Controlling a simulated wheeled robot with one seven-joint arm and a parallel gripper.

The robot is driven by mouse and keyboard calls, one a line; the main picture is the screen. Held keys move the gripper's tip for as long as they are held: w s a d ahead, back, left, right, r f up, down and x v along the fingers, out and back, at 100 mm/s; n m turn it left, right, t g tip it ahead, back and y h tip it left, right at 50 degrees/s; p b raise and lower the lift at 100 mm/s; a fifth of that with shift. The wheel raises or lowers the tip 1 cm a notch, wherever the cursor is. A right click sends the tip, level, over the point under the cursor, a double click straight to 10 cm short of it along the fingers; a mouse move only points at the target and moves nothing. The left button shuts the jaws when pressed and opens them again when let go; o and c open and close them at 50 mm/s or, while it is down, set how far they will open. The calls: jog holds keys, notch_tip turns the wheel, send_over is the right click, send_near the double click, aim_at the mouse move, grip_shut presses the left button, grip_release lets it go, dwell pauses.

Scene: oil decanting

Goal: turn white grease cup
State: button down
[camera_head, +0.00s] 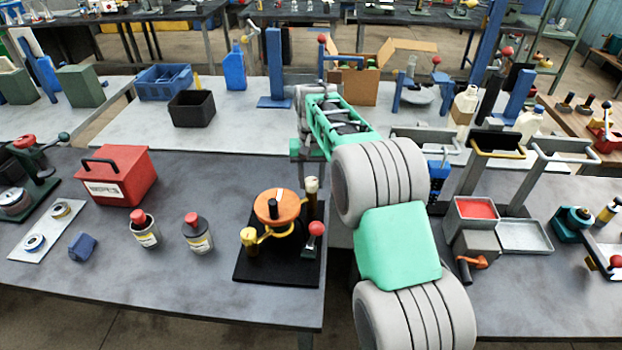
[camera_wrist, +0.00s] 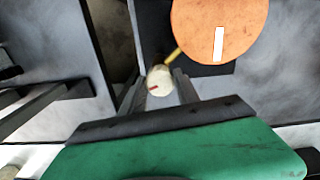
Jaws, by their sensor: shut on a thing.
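The white grease cup (camera_head: 311,185) stands at the back right corner of a black plate (camera_head: 285,275), beside an orange round housing (camera_head: 278,207). In the wrist view the cup's round cream top (camera_wrist: 160,78) with a small red mark shows between my fingers. My gripper (camera_wrist: 163,92) is shut on the cup, with the fingers on either side of it. In the head view my gripper (camera_head: 308,172) comes down from above and behind the cup. The orange housing (camera_wrist: 212,25) with a white stripe is close to the cup. The cup's lower part is partly hidden.
A yellow cup (camera_head: 249,240) and a red-knobbed lever (camera_head: 316,230) stand on the same plate. Two red-capped bottles (camera_head: 197,234) and a red box (camera_head: 119,178) are to the left. A gap separates this table from the right one.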

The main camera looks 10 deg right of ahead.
aim_at(312, 180)
jog(key=shift+r+m, duration=0.1)
jog(key=shift+m, duration=1.5)
jog(key=c, duration=0.9)
grip_release()
notch_tip(312, 180, up, 7)
jog(key=shift+r+b, duration=0.1)
jog(key=shift+b, duration=0.4)
jog(key=shift+r, duration=0.25)
